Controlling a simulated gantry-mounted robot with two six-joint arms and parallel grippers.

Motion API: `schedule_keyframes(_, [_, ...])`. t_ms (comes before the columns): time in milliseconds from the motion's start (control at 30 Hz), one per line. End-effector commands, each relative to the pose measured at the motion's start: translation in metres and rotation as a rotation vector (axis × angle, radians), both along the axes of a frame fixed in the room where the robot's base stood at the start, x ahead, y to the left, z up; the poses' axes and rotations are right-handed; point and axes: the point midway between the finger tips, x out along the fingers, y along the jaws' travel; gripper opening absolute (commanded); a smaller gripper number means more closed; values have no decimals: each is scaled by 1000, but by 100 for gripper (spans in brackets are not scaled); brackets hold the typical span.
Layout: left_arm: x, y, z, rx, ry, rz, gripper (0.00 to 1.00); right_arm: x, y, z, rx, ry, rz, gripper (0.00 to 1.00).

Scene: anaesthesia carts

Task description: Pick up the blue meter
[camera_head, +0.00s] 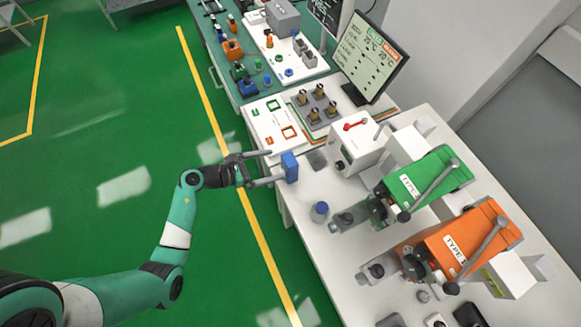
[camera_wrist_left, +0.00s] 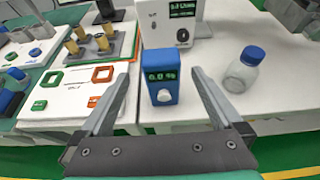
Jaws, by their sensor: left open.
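The blue meter (camera_head: 290,167) is a small upright blue box on the white table near its left edge. In the left wrist view the meter (camera_wrist_left: 160,82) shows a green-lit display and a white knob, and stands between the two open fingers. My left gripper (camera_head: 268,167) is open, with its fingertips pointing at the meter. In the left wrist view the fingers (camera_wrist_left: 165,85) lie on either side of the meter with gaps, not closed on it. My right gripper is not in view.
Green (camera_head: 428,178) and orange (camera_head: 459,244) vaporizers stand to the right.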

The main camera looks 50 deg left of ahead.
Motion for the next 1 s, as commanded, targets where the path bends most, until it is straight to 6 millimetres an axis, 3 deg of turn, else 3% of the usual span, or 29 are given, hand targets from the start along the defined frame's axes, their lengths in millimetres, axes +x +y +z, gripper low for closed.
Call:
schedule_keyframes(100, [15,-5,-7,-1,-1,-3,100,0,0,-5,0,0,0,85])
schedule_keyframes(333, [23,-8,-11,-1,-1,-2,100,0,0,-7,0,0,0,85])
schedule_keyframes(600, [59,-21,-29,0,-1,-2,100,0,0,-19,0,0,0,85])
schedule_keyframes(867, [62,-22,-28,0,-1,1,100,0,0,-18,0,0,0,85])
schedule_keyframes(1000, [62,-22,-28,-1,-1,1,75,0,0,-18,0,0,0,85])
